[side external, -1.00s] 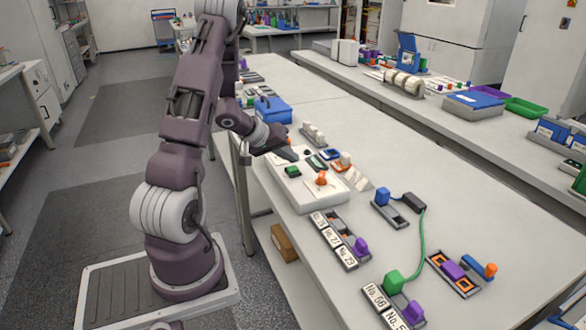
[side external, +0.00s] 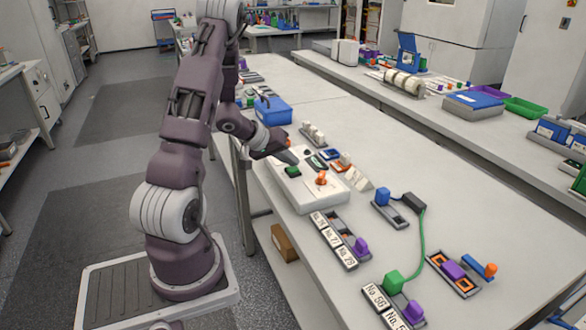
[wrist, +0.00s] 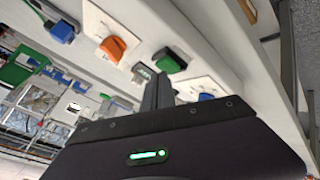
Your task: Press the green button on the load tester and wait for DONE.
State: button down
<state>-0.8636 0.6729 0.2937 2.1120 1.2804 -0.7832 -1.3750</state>
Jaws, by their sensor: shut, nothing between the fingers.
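The load tester (side external: 305,196) is a white box at the near left of the bench. Its green button (side external: 292,171) sits on a dark base on the top, near the left side. An orange knob (side external: 321,178) stands to the right of it, and a dark display (side external: 316,162) lies behind. No DONE text is readable. My gripper (side external: 291,159) is shut and empty, tips just behind and above the green button; contact cannot be told. In the wrist view my shut fingers (wrist: 158,92) point towards a green block (wrist: 170,62), probably the button, and an orange piece (wrist: 118,45).
A blue bin (side external: 272,110) stands behind the tester. A grey-white rack (side external: 313,136) is close beyond it. Labelled trays (side external: 340,240) lie in front, and a green cable (side external: 422,240) runs at the right.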

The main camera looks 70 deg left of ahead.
aim_at(290, 169)
jog(key=shift+f, duration=0.4)
jog(key=shift+r, duration=0.1)
dwell(0.5)
jog(key=shift+r, duration=0.8)
jog(key=shift+r, duration=2.55)
